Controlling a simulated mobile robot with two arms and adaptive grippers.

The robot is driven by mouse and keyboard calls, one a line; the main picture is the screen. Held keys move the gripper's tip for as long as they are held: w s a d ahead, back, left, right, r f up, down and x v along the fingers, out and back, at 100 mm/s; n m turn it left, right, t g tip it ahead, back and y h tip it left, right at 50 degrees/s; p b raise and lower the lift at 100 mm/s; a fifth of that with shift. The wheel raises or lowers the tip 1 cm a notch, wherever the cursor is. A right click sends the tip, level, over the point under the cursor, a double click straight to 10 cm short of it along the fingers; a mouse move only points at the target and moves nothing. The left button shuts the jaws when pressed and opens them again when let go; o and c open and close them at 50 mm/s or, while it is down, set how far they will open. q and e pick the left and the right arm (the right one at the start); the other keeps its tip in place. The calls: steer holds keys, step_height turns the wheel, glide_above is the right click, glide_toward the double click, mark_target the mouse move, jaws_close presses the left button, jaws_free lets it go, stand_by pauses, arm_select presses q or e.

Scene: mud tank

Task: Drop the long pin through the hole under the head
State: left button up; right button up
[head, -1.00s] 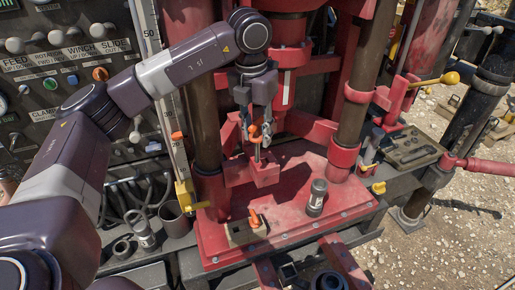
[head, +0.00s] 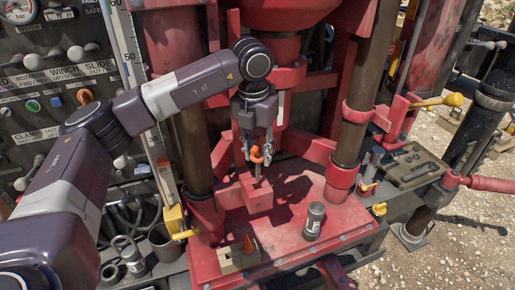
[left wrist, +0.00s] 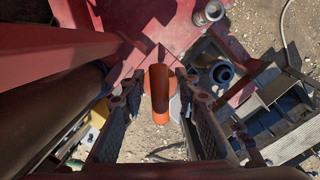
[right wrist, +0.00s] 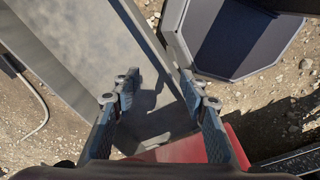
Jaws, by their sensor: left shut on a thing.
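The long pin (head: 258,154) has an orange loop handle and a thin metal shaft. My left gripper (head: 256,158) is shut on its handle and holds it upright, shaft down, below the red drill head (head: 281,48). The handle also fills the gap between the fingers in the left wrist view (left wrist: 160,88). The shaft's lower end is at the red block (head: 258,198) under the head; I cannot tell whether it is in the hole, which is hidden. In the right wrist view my right gripper (right wrist: 158,88) is open and empty, above a grey metal surface.
A second orange-handled piece (head: 248,243) stands in a tan block (head: 238,260) on the red deck (head: 285,235). A grey canister (head: 314,221) stands to the right. Thick brown columns (head: 361,90) flank the head. A yellow-handled lever (head: 440,101) is at right.

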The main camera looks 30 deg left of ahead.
mark_target(258, 179)
arm_select(q)
steer(key=shift+s+f, duration=0.1)
steer(key=shift+f, duration=0.1)
steer(key=shift+s+f, duration=0.1)
steer(key=shift+s, duration=0.05)
steer(key=shift+f, duration=0.9)
steer(key=shift+f+b, duration=0.3)
steer(key=shift+f, duration=0.2)
steer(key=shift+f+b, duration=0.75)
steer(key=shift+f, duration=0.1)
steer(key=shift+f+b, duration=1.55)
steer(key=shift+f, duration=0.35)
arm_select(e)
steer(key=f, duration=0.2)
steer(key=s+f, duration=0.1)
steer(key=f, duration=0.2)
steer(key=shift+f, duration=0.2)
